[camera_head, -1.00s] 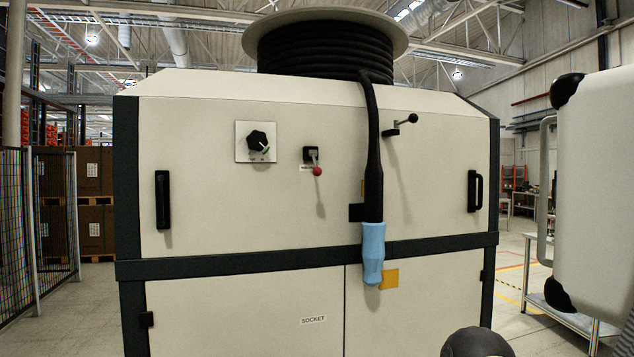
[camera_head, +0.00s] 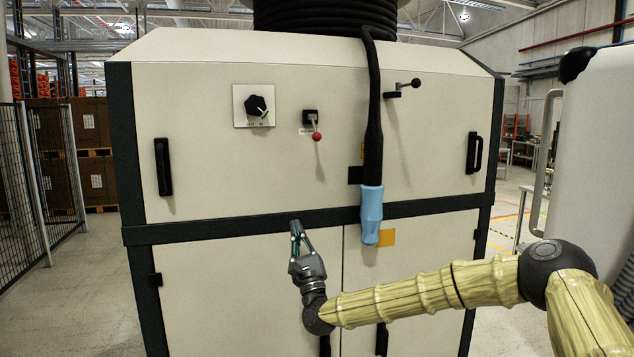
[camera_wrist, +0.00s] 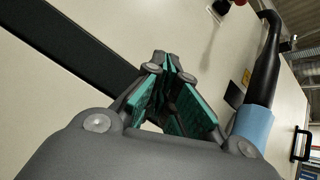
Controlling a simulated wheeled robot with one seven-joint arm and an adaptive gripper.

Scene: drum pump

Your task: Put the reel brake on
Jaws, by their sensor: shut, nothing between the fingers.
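The cabinet (camera_head: 250,180) carries a black reel of hose (camera_head: 325,16) on top. On its front are a small lever with a red ball (camera_head: 316,136), pointing down, and a black lever with a ball end (camera_head: 403,88), pointing right and slightly up. The label by the red-ball lever is too small to read, so I cannot tell which is the brake. My gripper (camera_head: 296,228) is shut and empty in front of the dark crossbar, below the red-ball lever and apart from it. Its green-padded fingers (camera_wrist: 166,66) meet at the tips in the wrist view.
A black hose with a light blue nozzle (camera_head: 371,215) hangs down the front, right of my gripper. A rotary knob (camera_head: 256,106) and two black handles, left (camera_head: 163,167) and right (camera_head: 474,153), are on the panel. A pale case (camera_head: 595,150) stands at right.

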